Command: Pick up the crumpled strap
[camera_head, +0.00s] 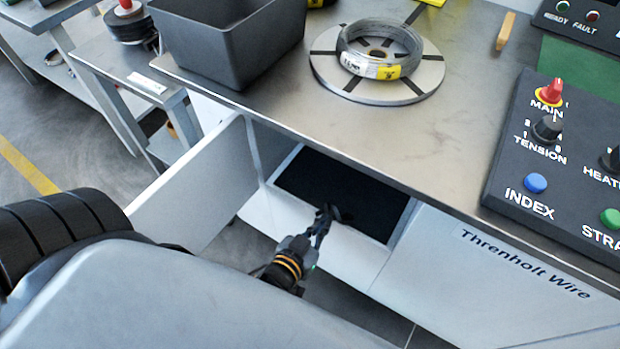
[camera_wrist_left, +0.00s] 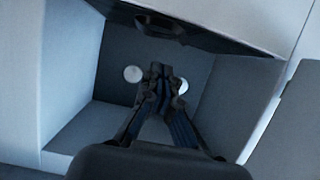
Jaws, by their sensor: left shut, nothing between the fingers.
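My left gripper (camera_head: 328,212) is shut and empty at the opening of a compartment (camera_head: 398,228) under the worktable. In the left wrist view its fingertips (camera_wrist_left: 160,72) meet in front of the compartment's inner walls. I cannot make out a crumpled strap for certain in either view. A dark curved shape (camera_wrist_left: 162,27) lies beyond the fingers in the wrist view; I cannot tell what it is. Two pale round spots (camera_wrist_left: 132,74) show on either side of the fingertips. My right gripper is not in view.
An open door panel (camera_head: 195,185) stands left of the compartment. Above, the worktable (camera_head: 290,105) carries a grey bin (camera_head: 225,50), a wire coil (camera_head: 352,58) on a round plate (camera_head: 340,85), and a control panel (camera_head: 510,170) at the right.

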